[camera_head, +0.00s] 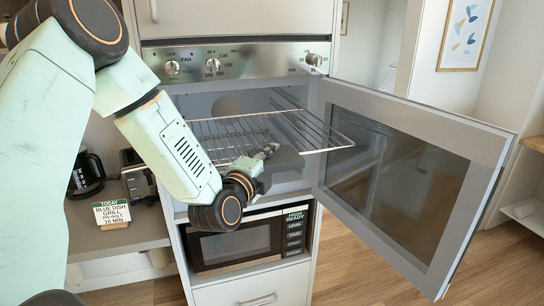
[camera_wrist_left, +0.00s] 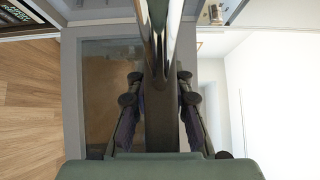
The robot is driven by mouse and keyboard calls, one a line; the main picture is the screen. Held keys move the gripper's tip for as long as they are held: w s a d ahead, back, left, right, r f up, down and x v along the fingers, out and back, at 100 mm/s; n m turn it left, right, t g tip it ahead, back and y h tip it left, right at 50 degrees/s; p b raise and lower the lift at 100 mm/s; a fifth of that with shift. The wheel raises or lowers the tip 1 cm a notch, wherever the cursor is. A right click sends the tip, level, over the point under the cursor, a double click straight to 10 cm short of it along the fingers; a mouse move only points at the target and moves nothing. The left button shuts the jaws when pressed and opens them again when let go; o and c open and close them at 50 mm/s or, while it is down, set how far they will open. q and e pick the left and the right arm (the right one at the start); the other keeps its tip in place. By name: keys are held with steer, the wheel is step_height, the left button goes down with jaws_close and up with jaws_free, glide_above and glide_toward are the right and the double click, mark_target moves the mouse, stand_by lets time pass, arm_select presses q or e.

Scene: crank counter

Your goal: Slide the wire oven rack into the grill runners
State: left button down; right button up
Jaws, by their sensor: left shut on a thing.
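The wire oven rack (camera_head: 235,128) is held roughly level at the mouth of the open grill oven (camera_head: 225,102), with its near right corner sticking out in front of the opening. My left gripper (camera_head: 268,153) is shut on the rack's near edge. My right gripper is in neither view.
The oven door (camera_head: 400,170) stands wide open to the right. A microwave (camera_head: 245,240) is below the oven. A counter at left holds a card (camera_head: 111,212), a coffee jug (camera_head: 86,172) and a toaster (camera_head: 136,178). Control knobs (camera_head: 213,65) line the panel above.

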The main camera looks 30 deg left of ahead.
arm_select(q)
steer(key=shift+w+r, duration=0.15)
steer(key=shift+r, duration=0.3)
steer(key=shift+w+a, duration=0.1)
steer(key=shift+w, duration=0.05)
steer(key=shift+w+a+f, duration=0.4)
steer(key=shift+w+a, duration=0.1)
steer(key=shift+a, duration=0.2)
steer(key=shift+w+a+f, duration=0.15)
steer(key=shift+a+f, duration=0.05)
steer(key=shift+a, duration=0.15)
steer(key=shift+s+d+r, duration=0.4)
steer(key=shift+s+d, duration=0.05)
steer(key=shift+d, duration=0.25)
steer(key=shift+w+a+f, duration=0.25)
steer(key=shift+a, duration=0.15)
steer(key=shift+a+f+p, duration=0.2)
steer(key=shift+f+p, duration=0.05)
steer(key=shift+p, duration=0.15)
steer(key=shift+s+d+r, duration=0.2)
steer(key=shift+s+d, duration=0.1)
steer(key=shift+d, duration=0.15)
steer(key=shift+w+a+f, duration=0.2)
steer(key=shift+w+a, duration=0.1)
steer(key=shift+s+d+r+p, duration=0.2)
steer(key=shift+d+r+p, duration=0.05)
steer(key=shift+r+p, duration=0.15)
steer(key=shift+f, duration=0.1)
